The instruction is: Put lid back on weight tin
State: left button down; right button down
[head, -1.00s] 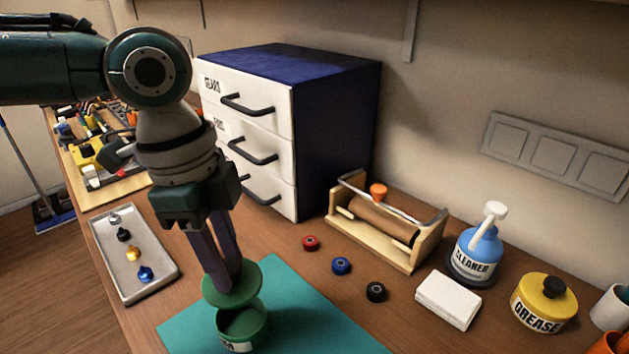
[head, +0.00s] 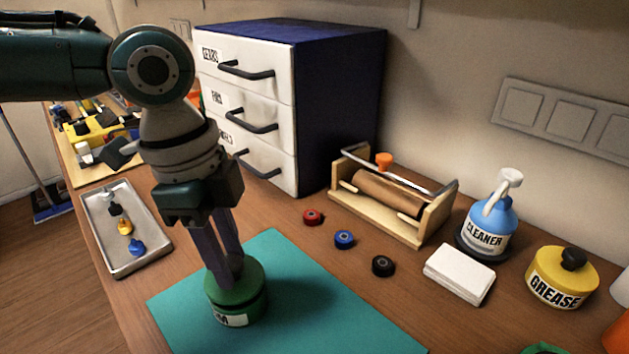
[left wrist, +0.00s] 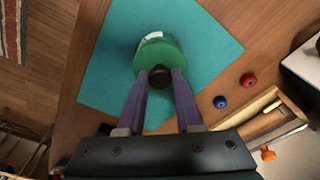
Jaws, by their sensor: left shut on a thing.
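The green weight tin (head: 237,310) stands upright on the teal mat (head: 300,295) in the head view, with a white label on its side. Its green lid (head: 251,276) sits on top of the tin, and I see no clear gap between them. My left gripper (head: 230,274) points down and is shut on the lid's dark knob. In the left wrist view the lid (left wrist: 158,52) covers the tin, and the dark knob (left wrist: 159,77) is between the two fingertips. My right gripper is not in view.
A grey tray (head: 151,245) with small coloured weights lies left of the mat. Red, blue and black rings (head: 344,239), a wooden roll holder (head: 385,200), white pad (head: 459,273), cleaner bottle (head: 487,225) and grease tin (head: 561,277) stand right. A drawer cabinet (head: 335,100) stands behind.

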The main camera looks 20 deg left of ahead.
pick_arm(q)
jog(key=shift+p, duration=0.7)
dwell(0.8)
jog(key=shift+f, duration=0.15)
dwell(0.8)
jog(key=shift+p, duration=0.45)
dwell(0.5)
grip_release()
dwell(0.6)
notch_tip(320, 180, up, 7)
jog(key=p, duration=0.7)
jog(key=shift+p, duration=0.4)
